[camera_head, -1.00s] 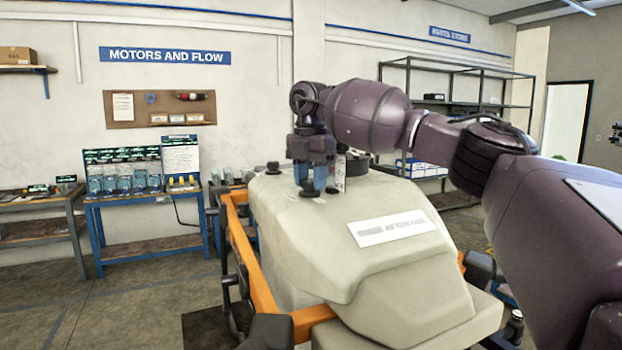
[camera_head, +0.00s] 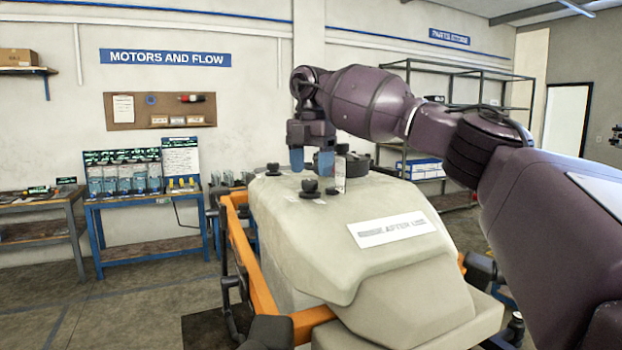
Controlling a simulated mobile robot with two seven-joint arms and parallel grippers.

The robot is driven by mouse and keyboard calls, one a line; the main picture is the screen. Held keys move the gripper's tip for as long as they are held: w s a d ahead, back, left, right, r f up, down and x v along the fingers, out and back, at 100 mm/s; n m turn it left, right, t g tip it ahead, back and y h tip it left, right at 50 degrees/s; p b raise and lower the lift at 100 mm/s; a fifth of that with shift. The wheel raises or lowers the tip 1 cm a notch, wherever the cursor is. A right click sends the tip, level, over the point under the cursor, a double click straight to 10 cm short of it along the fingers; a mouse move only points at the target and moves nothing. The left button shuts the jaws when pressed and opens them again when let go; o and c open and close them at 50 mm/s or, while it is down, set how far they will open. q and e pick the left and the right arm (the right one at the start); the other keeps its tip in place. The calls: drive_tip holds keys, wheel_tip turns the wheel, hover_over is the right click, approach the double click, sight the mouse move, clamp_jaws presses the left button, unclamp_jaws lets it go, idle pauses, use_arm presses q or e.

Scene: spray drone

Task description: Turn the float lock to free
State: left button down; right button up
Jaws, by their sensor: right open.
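The beige tank body (camera_head: 310,240) of the spray drone sits in an orange frame (camera_head: 250,265). A black knob (camera_head: 309,188) stands upright on its top; it may be the float lock, but I see no readable mark for its setting. A second black knob (camera_head: 273,169) is farther left. My right gripper (camera_head: 311,168) is open and empty, with its blue fingers pointing down just above and behind the nearer knob in the picture, apart from it. My left gripper is out of view.
A small clear tube with a black top (camera_head: 340,172) and a wide black cap (camera_head: 357,164) stand close right of the gripper. A white label (camera_head: 392,229) is on the tank. Workbenches (camera_head: 150,245) and a shelf rack (camera_head: 460,80) stand behind.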

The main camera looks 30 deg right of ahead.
sight(310, 180)
wheel_tip(310, 180, up, 8)
drive_tip(key=shift+f, duration=0.15)
idle(0.4)
wheel_tip(310, 180, down, 11)
drive_tip(key=m, duration=1.2)
drive_tip(key=shift+s+a, duration=0.15)
idle(0.3)
